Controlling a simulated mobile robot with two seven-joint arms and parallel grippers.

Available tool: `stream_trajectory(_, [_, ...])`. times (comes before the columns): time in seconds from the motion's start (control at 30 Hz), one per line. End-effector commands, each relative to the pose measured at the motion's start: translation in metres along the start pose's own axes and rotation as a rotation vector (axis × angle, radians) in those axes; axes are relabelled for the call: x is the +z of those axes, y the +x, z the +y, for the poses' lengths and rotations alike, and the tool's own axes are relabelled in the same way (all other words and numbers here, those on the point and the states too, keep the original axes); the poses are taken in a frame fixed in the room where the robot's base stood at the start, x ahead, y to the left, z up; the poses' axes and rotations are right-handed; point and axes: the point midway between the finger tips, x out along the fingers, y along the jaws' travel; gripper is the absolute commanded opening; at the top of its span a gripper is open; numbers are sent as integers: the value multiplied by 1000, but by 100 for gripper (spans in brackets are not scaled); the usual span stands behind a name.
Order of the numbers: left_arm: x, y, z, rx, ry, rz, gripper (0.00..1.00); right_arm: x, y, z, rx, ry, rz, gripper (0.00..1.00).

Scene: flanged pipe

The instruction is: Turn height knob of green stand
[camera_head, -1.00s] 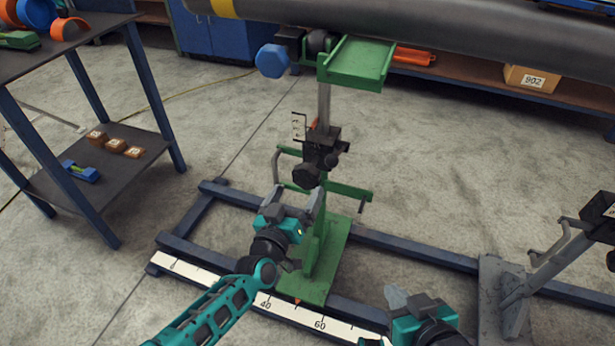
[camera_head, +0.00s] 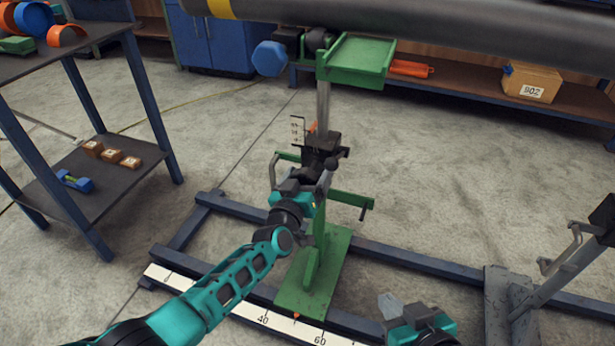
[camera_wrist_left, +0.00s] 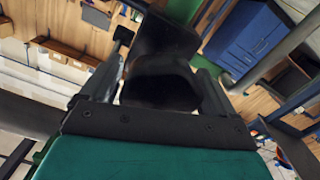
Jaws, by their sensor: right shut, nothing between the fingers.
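The green stand (camera_head: 356,62) stands upright under the dark pipe, its base plate (camera_head: 312,285) on the floor frame. Its black height knob is at the clamp block (camera_head: 325,142) on the grey post, mostly hidden by my gripper in the head view. My left gripper (camera_head: 298,174) is open at the knob, its two fingers spread. In the left wrist view the dark knob (camera_wrist_left: 160,85) sits between the fingers; I cannot tell whether they touch it. My right gripper (camera_head: 388,306) is shut and empty at the bottom, right of the stand's base.
The dark pipe (camera_head: 450,28) runs across the top. Blue floor rails with a scale strip (camera_head: 250,312) lie under the stand. A grey stand (camera_head: 520,290) is at the right. A shelf table (camera_head: 110,165) is at the left. A blue knob (camera_head: 270,58) sits beside the stand top.

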Motion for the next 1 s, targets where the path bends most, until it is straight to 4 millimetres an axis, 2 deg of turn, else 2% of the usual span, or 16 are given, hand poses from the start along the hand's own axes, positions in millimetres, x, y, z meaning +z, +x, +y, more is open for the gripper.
stream_trajectory(0.07, [0, 0, 0, 0, 0, 0, 81, 0, 0, 1, 2, 0, 0, 0])
stream_trajectory(0.43, [0, 0, 0, 0, 0, 0, 45, 4, -2, 1, 4, 2, -8, 0])
stream_trajectory(0.77, [0, 0, 0, -1, 43, -1, 44, 4, -3, 1, 4, 2, -10, 0])
stream_trajectory(1.0, [-1, 0, 0, -2, 185, -1, 44, -1, -6, 2, 8, 0, -4, 0])
